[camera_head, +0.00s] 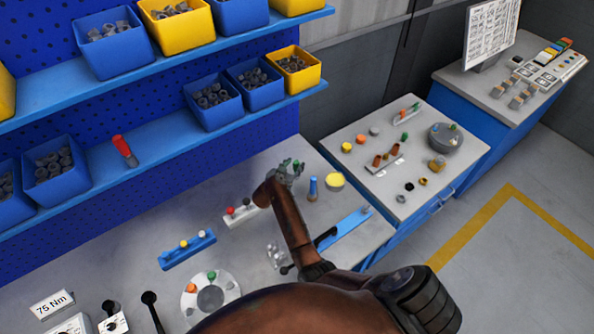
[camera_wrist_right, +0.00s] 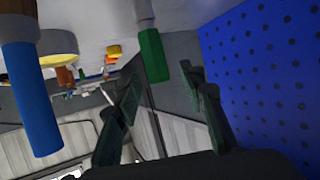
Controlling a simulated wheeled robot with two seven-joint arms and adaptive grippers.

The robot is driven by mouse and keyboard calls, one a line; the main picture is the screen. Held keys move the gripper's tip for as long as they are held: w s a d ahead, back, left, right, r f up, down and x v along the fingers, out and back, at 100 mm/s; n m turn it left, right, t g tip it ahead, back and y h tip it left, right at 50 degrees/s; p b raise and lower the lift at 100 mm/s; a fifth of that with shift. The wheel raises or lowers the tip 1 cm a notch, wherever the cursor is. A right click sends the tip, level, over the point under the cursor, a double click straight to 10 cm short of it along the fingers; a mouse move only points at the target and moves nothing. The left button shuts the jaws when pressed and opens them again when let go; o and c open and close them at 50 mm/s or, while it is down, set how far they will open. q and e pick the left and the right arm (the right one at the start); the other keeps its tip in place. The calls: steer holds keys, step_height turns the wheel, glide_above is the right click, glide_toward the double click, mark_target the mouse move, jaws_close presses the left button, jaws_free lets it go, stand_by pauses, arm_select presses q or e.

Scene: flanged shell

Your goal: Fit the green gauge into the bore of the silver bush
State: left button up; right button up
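A green gauge (camera_wrist_right: 153,55) with a grey shank stands at the back of the bench. In the right wrist view its green handle is between and just beyond my right gripper's fingertips (camera_wrist_right: 160,92), with gaps visible at the sides. In the head view the right gripper (camera_head: 290,168) is beside the green handle (camera_head: 299,167) and partly covers it. The right gripper is open and empty. I cannot pick out the silver bush with certainty; a grey round part with a dark centre (camera_head: 209,298) sits on the front bench. My left gripper is not in view.
A blue-handled tool (camera_head: 313,188) and a yellow disc (camera_head: 335,181) stand right of the gripper. A blue rail (camera_head: 188,250) and a white rail (camera_head: 240,214) lie to the left. A shelf with bins (camera_head: 212,102) overhangs behind. A side table (camera_head: 340,142) holds small parts.

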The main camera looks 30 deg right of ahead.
jaws_close()
stand_by(0.6)
